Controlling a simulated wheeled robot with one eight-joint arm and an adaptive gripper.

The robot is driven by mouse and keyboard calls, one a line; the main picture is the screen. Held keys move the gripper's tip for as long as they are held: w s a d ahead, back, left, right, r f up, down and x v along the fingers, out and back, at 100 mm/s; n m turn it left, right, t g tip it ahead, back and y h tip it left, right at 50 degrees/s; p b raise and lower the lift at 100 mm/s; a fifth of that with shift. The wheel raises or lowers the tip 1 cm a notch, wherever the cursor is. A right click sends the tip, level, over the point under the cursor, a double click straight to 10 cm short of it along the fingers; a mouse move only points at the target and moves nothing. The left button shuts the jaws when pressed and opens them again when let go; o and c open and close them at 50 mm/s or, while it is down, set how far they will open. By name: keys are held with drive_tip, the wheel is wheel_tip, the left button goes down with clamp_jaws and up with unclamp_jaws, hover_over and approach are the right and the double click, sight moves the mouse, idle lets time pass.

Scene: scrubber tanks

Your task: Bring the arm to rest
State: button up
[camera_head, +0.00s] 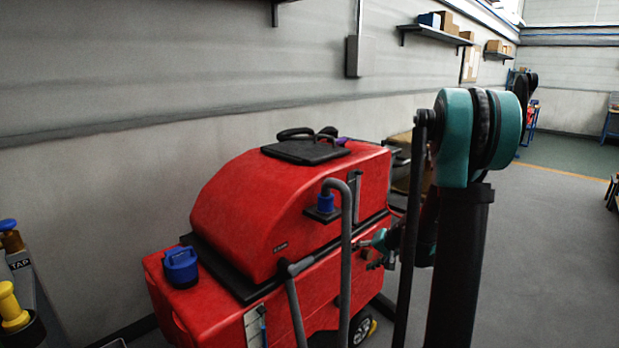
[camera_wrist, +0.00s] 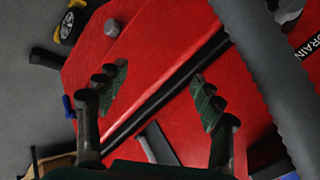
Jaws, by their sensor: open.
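My arm stands at the right of the head view, with a teal and black joint at its top. My gripper (camera_wrist: 160,95) is open in the wrist view, with its two green-padded fingers apart and nothing between them. Beyond the fingers is the red body of the scrubber (camera_wrist: 165,45), with a dark seam across it. In the head view the red scrubber (camera_head: 245,205) stands by the wall, left of my arm. My arm's lower part reaches beside its right side, and the gripper there is small and partly hidden.
A thick grey hose (camera_wrist: 265,70) crosses the wrist view's right side, close to the gripper. A blue cap (camera_head: 181,266) sits on the scrubber's left. Open floor (camera_head: 560,250) lies to the right.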

drive_tip(key=s+n+h, duration=0.1)
drive_tip(key=s+h, duration=0.2)
drive_tip(key=s, duration=1)
drive_tip(key=s+d+f+n+g+h, duration=0.1)
drive_tip(key=s+h, duration=0.2)
drive_tip(key=s, duration=1.1)
drive_tip(key=shift+s+d+f+n, duration=0.15)
drive_tip(key=shift+d+n, duration=0.15)
drive_tip(key=shift+n, duration=0.1)
drive_tip(key=shift+a, duration=0.1)
